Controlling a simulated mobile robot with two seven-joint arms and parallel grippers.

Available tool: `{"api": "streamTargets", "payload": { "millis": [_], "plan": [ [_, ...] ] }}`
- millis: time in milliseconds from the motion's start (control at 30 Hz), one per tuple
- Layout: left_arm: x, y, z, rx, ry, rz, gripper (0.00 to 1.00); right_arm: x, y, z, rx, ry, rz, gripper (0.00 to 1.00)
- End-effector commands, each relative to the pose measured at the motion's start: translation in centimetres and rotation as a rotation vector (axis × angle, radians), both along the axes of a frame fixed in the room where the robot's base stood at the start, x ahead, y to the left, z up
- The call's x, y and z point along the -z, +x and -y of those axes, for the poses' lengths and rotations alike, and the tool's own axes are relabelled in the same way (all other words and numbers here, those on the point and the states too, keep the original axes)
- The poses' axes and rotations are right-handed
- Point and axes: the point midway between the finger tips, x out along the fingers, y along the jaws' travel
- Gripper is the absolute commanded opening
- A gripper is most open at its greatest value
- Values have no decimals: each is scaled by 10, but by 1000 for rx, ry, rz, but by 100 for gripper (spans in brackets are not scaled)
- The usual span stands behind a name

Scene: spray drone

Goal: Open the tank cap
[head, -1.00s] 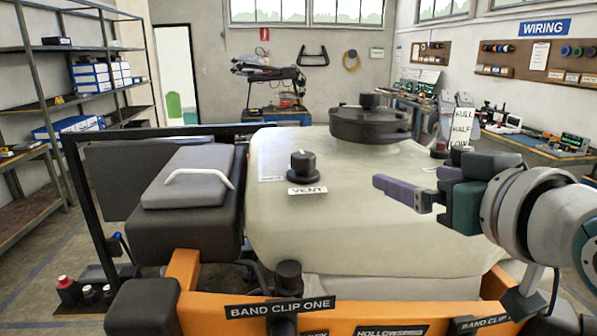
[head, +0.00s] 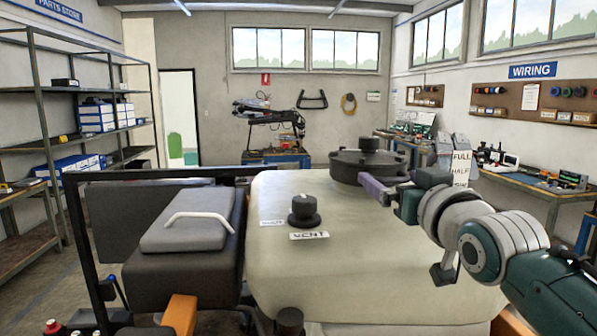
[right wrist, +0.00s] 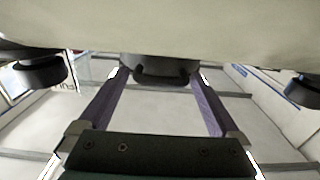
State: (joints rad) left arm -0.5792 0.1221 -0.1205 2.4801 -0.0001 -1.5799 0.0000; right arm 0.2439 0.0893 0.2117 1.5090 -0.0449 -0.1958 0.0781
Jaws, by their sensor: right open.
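The tank cap (head: 366,168) is a wide black round lid with a small knob on top, seated on the cream tank (head: 390,255) at its far right part. My right gripper (head: 368,185) is open, its purple fingers at the near side of the cap in the head view. In the right wrist view the cap (right wrist: 160,68) shows beyond and between the two spread fingers (right wrist: 160,78). The fingers hold nothing, and I cannot tell whether they touch the cap. My left gripper is not in view.
A black vent knob (head: 304,210) with a VENT label stands on the tank's near side. A white FULL/HALF level card (head: 461,166) stands right of the cap. A black box with a grey handled lid (head: 186,225) sits left of the tank.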

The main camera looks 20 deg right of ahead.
Motion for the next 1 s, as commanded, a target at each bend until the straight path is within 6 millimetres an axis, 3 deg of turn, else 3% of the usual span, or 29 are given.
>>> {"api": "streamTargets", "payload": {
  "millis": [400, 1000],
  "plan": [
    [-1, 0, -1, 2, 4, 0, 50, 0, 6, 1, 0, -1, 0, 99],
    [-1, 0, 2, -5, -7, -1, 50, 0, 5, 2, 2, -1, 0, 31]
  ]
}}
